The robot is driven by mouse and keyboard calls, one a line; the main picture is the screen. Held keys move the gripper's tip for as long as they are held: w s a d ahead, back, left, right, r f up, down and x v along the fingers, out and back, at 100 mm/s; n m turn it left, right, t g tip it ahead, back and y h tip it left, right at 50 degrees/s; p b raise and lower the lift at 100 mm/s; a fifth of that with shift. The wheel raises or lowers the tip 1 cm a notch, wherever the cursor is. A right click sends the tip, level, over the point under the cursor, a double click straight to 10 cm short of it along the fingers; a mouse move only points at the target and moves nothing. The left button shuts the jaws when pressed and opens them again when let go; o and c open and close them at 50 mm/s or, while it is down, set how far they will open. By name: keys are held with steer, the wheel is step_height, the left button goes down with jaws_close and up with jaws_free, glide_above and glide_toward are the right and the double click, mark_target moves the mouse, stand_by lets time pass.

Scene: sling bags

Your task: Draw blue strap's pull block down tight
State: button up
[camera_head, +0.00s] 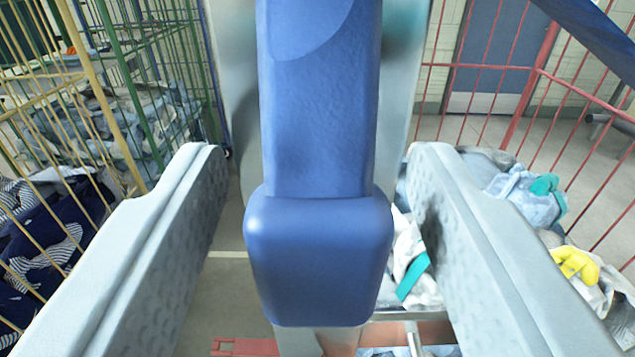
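The blue strap (318,120) hangs down the middle of the view, close to the camera. Its blue pull block (318,262), wider and with rounded corners, is at the strap's lower end. My gripper (315,165) is open, with one grey finger left and one right of the strap and block. A gap shows between the block and each finger, so neither appears to touch it. The depth of the block relative to the fingertips is hard to tell. A pale grey and teal surface (402,60) behind the strap is mostly hidden.
Yellow and green wire cages (130,90) with cloth stand at left. A red wire cage (530,75) is at right, with light cloths and a yellow piece (575,264) below. A dark blue band (595,35) crosses the top right corner. Floor shows between left finger and block.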

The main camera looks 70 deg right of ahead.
jaws_close()
step_height(320, 180, down, 11)
steer(key=shift+r, duration=0.2)
steer(key=shift+o, duration=0.2)
jaws_free()
steer(key=v, duration=1.7)
steer(key=shift+a, duration=0.2)
steer(key=shift+s+r, duration=0.1)
